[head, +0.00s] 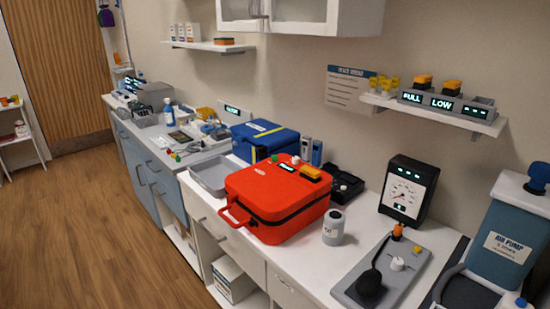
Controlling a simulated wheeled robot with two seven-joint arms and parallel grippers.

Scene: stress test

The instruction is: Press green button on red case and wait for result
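The red case (270,205) sits closed on the white counter, near the middle of the head view, with its handle toward the front left. On its lid is a small dark display (286,168) with lit text too small to read surely. A small pale round knob or button (295,160) is near the display; I cannot tell whether it is green. A yellow-orange block (311,173) is on the lid at the right. Neither of my grippers is in view.
A blue case (264,136) stands behind the red case, and a grey tray (209,176) is at its left. A grey canister (333,227), a gauge box (408,190) and a grey panel with a black mask-like part (370,287) are to the right. Wood floor (90,225) is free at left.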

